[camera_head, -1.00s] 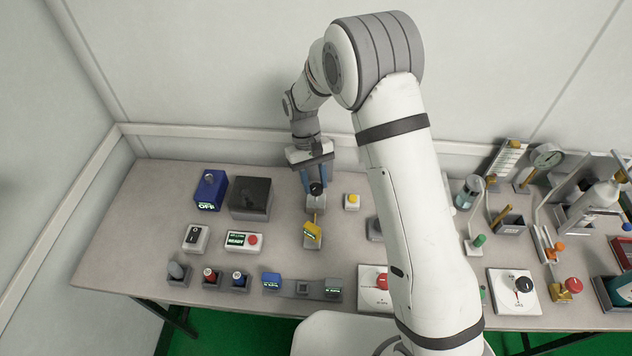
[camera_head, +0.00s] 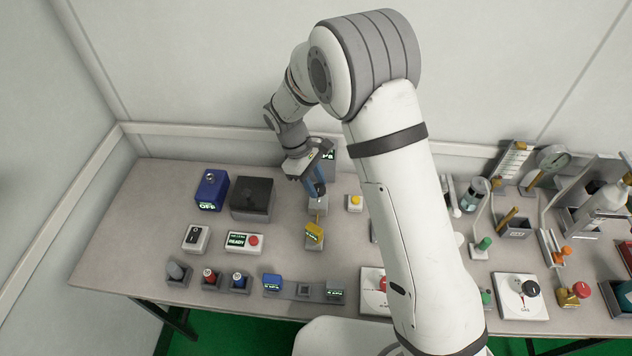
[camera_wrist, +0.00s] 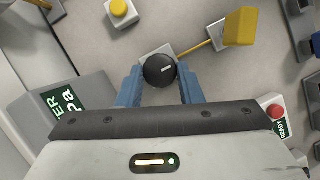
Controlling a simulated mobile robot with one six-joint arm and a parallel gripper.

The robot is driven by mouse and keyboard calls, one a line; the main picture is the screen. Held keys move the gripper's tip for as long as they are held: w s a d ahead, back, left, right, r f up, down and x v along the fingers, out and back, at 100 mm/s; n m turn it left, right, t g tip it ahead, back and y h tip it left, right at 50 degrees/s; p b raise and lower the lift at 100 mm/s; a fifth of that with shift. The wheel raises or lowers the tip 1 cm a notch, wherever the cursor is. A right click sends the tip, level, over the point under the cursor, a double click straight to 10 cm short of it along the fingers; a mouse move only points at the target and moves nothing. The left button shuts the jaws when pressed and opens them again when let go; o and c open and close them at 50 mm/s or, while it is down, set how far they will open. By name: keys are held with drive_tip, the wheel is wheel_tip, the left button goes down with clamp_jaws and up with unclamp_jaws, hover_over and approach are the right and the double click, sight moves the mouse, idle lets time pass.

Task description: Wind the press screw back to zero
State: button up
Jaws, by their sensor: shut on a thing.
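A round black knob (camera_wrist: 159,70) with a white line on its top sits on a small light grey block (camera_head: 317,206) near the back of the table. My gripper (camera_wrist: 160,88) is shut on this knob, with one blue finger on each side of it. In the head view my gripper (camera_head: 317,190) hides most of the knob.
A yellow button (camera_head: 355,202) stands right of the knob and a yellow box (camera_head: 314,235) in front, with a thin yellow rod between it and the knob's block. A dark box (camera_head: 251,198) and a blue box (camera_head: 210,190) stand left. Other small testers crowd the table.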

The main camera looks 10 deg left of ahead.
idle(0.5)
drive_tip(key=o, duration=1)
drive_tip(key=v, duration=0.7)
drive_tip(key=shift+w+a+r+b, duration=0.1)
drive_tip(key=shift+a+r+b, duration=0.1)
drive_tip(key=shift+r+b, duration=0.1)
